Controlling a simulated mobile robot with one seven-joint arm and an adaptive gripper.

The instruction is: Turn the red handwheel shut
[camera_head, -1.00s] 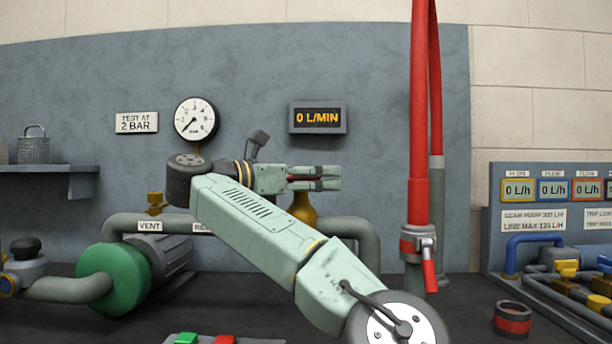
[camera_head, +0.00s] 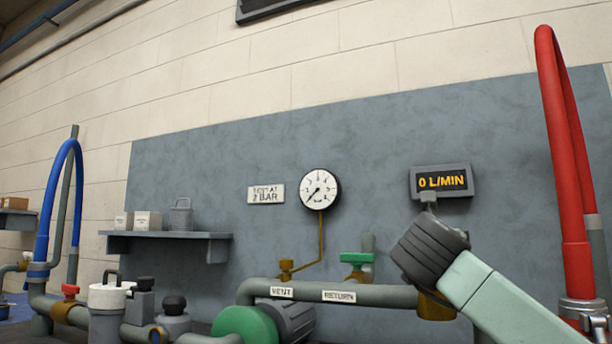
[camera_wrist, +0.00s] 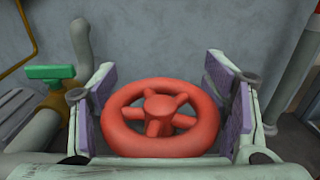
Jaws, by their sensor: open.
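The red handwheel (camera_wrist: 160,116) shows in the wrist view, with its hub and spokes facing the camera. My gripper (camera_wrist: 162,100) is open, with one purple-padded finger on each side of the wheel. The wheel's rim lies between the fingers; I cannot tell whether either pad touches it. In the head view my arm enters at the lower right, and neither my fingers nor the red handwheel can be made out there.
A green valve handle (camera_wrist: 50,72) stands left of my gripper; it also shows in the head view (camera_head: 357,258). A grey pipe (camera_head: 380,295) runs below the round gauge (camera_head: 320,188). The flow display (camera_head: 441,181) reads 0 L/MIN. A red hose (camera_head: 565,150) rises at the right.

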